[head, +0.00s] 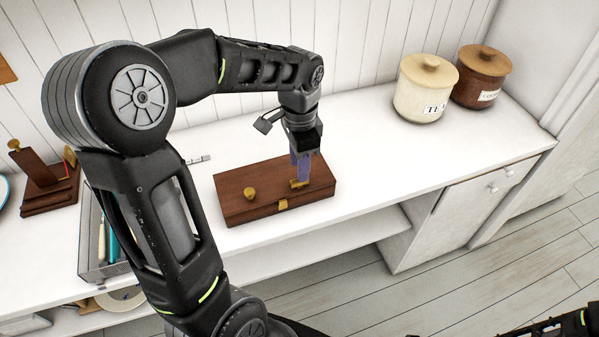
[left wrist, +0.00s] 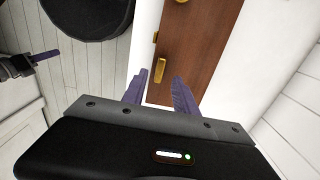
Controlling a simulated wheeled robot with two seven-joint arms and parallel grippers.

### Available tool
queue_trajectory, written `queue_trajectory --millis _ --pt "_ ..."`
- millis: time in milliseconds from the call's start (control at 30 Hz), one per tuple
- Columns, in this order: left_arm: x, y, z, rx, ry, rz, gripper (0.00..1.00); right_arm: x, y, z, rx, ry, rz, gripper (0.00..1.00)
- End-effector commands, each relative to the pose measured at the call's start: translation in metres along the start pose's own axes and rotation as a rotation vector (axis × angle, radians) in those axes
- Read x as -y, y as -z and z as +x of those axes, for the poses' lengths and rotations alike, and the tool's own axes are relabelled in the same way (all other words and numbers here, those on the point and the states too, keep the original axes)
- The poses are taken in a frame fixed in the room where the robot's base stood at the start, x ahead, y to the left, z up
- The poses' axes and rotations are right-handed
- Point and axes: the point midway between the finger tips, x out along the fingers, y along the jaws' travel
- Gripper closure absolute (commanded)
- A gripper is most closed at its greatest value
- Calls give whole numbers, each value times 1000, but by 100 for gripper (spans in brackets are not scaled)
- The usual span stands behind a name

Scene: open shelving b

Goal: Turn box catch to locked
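A brown wooden box (head: 235,208) lies closed on the white counter. On its lid are a round brass knob (head: 249,193) at the left and a brass catch (head: 299,184) at the right. A small brass clasp (head: 283,204) sits at its front edge. My left gripper (head: 301,172) points down over the right part of the lid, at the catch. In the left wrist view its purple fingers (left wrist: 160,92) are apart, with the elongated catch (left wrist: 160,70) showing just beyond the gap; contact cannot be told. My right gripper (left wrist: 45,56) shows only partly, away from the box.
A cream jar (head: 424,95) and a brown jar (head: 482,80) stand at the back right. A grey tray (head: 103,268) and a wooden stand (head: 45,190) are at the left. The counter right of the box is clear.

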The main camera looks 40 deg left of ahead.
Motion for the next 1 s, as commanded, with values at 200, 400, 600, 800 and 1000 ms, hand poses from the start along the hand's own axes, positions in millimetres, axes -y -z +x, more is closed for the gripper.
queue_trajectory --millis 200,400,600,800,1000 --pt "0 1 -30 -2 2 0 65 -1 0 2 -1 1 -1 100" --pt "0 0 -35 0 0 0 65 -1 0 2 -1 1 -1 100" --pt "0 0 -35 0 0 0 65 -1 0 2 -1 1 -1 100" --pt "0 0 -35 0 0 0 65 -1 0 2 -1 1 -1 100" --pt "0 0 -35 0 0 0 65 -1 1 2 -1 1 -1 100"
